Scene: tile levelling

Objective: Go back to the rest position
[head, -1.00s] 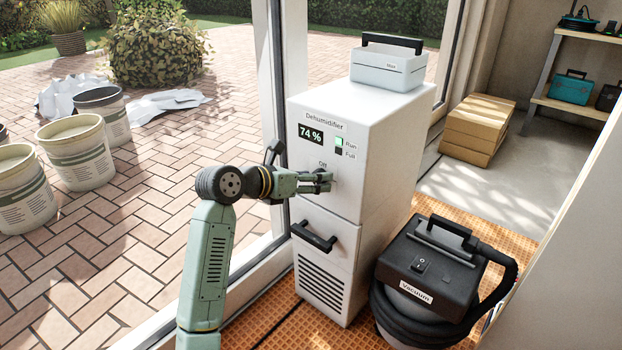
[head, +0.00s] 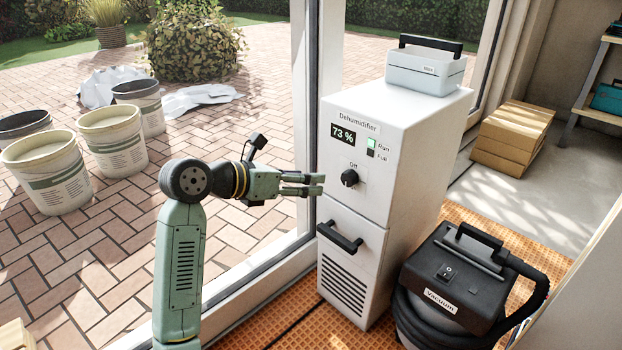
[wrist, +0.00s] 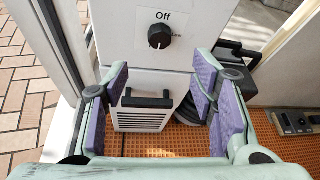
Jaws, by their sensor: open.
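My gripper (head: 318,184) is open and empty, just left of the dehumidifier's front and apart from it in the head view. The dehumidifier (head: 385,195) is a tall white cabinet. Its display reads 73 %, and the Run light (head: 371,143) shows green. Its black knob (head: 349,178) sits under the word "Off". In the wrist view the knob (wrist: 160,36) is beyond the spread purple-padded fingers, with nothing between them.
A black handle (head: 340,237) sticks out below the knob. A vacuum (head: 455,280) stands right of the dehumidifier. A white case (head: 425,72) sits on top. A glass door frame (head: 303,110) is behind my arm. Buckets (head: 112,145) stand on the paving outside.

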